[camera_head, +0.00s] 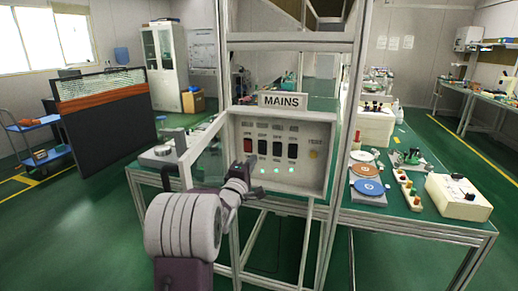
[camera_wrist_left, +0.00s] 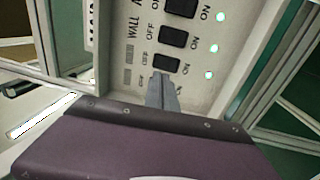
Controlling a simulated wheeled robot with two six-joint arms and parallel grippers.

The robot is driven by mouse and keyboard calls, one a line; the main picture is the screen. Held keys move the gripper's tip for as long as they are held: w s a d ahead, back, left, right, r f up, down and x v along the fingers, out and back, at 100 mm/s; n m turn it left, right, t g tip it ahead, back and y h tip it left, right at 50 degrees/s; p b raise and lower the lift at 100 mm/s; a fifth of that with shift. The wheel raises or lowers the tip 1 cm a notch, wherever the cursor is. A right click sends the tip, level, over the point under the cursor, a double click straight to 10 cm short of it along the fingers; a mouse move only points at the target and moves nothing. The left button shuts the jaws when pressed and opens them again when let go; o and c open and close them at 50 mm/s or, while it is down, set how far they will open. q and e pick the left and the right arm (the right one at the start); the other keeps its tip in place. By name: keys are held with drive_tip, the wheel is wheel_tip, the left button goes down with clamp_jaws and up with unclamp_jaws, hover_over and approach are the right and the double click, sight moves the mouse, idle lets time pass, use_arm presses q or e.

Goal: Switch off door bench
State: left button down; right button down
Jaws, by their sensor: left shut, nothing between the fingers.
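The MAINS panel (camera_head: 325,168) holds a row of rocker switches. The leftmost switch (camera_head: 248,145) is red; the black switches (camera_head: 277,149) are to its right. Green lights (camera_head: 276,170) glow below the black switches. My left gripper (camera_head: 250,160) is shut and empty, its tips at the lower end of the red switch; I cannot tell whether they touch it. In the left wrist view the fingertips (camera_wrist_left: 161,78) are beside a black switch (camera_wrist_left: 167,63) and hide the red one. My right gripper is out of view.
A yellow button (camera_head: 314,155) is at the panel's right. Metal frame posts (camera_head: 345,110) stand around the panel. A green bench (camera_head: 410,222) with discs and a white box (camera_head: 458,197) is to the right. A dark screen (camera_head: 105,130) and blue cart (camera_head: 35,125) stand left.

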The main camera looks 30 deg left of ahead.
sight(262, 145)
use_arm(q)
drive_tip(key=x, duration=0.8)
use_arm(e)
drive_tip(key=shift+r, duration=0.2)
use_arm(q)
drive_tip(key=shift+s, duration=0.1)
